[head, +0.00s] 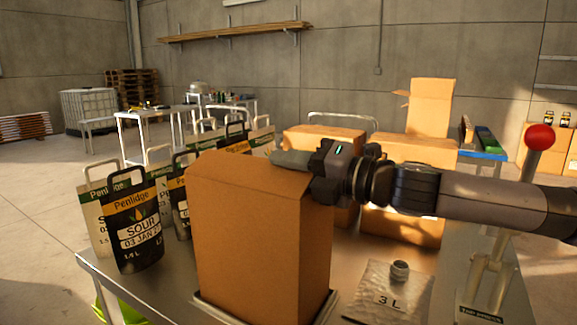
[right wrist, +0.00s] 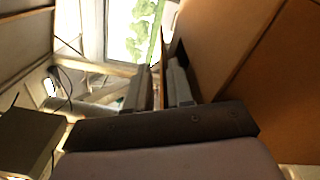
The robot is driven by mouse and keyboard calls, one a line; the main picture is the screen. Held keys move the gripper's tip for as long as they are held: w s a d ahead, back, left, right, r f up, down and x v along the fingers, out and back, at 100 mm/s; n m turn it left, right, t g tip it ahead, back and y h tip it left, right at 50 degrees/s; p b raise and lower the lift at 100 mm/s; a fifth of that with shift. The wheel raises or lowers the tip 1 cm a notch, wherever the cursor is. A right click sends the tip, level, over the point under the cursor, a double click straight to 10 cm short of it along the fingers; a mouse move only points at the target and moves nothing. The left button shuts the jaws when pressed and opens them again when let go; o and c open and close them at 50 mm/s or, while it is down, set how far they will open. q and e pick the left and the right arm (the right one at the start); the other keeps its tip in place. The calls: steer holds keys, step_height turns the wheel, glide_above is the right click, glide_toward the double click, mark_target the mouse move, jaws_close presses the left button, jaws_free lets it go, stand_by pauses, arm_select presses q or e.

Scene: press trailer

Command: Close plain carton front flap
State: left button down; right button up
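The plain carton (head: 245,245) stands upright on the metal table in the head view, its front face toward me. A plain flap panel (head: 245,172) slopes across its top; I cannot tell whether it lies fully flat. My right gripper (head: 276,158) reaches in from the right, with its fingers by the carton's top right rear edge. Brown cardboard (right wrist: 225,40) lies close beside the right finger; contact is unclear. My left gripper is out of view.
Several Penlidge bags (head: 135,225) stand left of the carton. A silver 3 L pouch (head: 385,295) lies to its right. A red-knobbed lever (head: 539,137) rises at the right. More cartons (head: 430,150) stand behind my right arm.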

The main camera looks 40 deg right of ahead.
steer(key=shift+f, duration=0.3)
